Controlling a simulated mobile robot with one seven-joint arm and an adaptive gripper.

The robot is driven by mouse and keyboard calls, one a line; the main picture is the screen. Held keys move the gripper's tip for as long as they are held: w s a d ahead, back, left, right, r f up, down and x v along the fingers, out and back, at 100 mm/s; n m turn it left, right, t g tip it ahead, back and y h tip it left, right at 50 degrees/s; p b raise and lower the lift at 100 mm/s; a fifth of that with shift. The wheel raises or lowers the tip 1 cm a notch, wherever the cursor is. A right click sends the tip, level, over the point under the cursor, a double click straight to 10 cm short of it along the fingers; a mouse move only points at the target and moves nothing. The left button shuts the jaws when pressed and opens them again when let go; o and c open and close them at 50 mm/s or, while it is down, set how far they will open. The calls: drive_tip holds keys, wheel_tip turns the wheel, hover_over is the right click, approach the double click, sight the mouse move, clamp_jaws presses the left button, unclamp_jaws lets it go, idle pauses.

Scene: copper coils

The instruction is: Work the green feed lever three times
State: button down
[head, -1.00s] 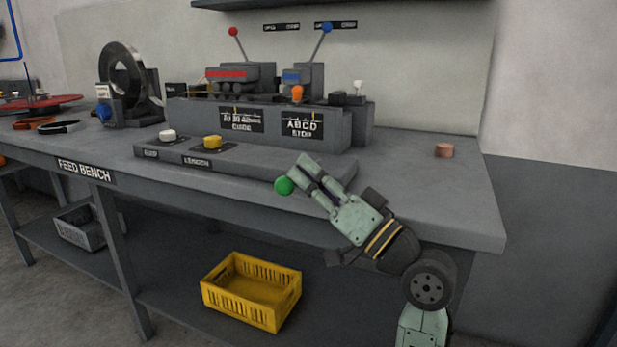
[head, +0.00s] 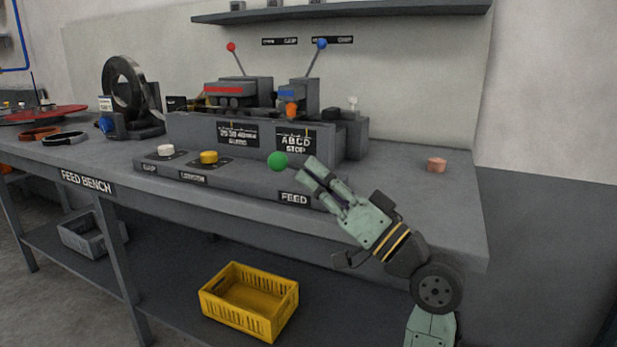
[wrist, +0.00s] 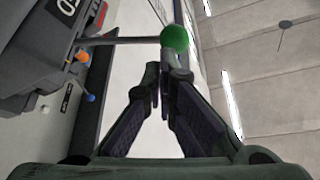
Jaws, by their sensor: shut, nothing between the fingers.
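The green ball knob of the feed lever (head: 278,161) stands above the label FEED at the front of the machine on the bench. My gripper (head: 312,170) is just to the right of the knob in the head view, fingers pointing at it. In the wrist view the green knob (wrist: 174,39) is just beyond the fingertips (wrist: 163,78), and a grey lever rod runs left from it to the machine. The fingers are close together with nothing held between them. Whether a fingertip touches the knob or rod I cannot tell.
A white knob (head: 166,150) and a yellow knob (head: 209,157) sit left of the lever. Red (head: 231,47) and blue (head: 322,43) ball levers stand behind. A copper piece (head: 436,165) lies on the right of the bench. A yellow crate (head: 249,301) is below.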

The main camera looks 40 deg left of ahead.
drive_tip(key=b+v, duration=0.1)
drive_tip(key=v, duration=0.6)
drive_tip(key=shift+f, duration=0.5)
drive_tip(key=shift+w+d, duration=0.1)
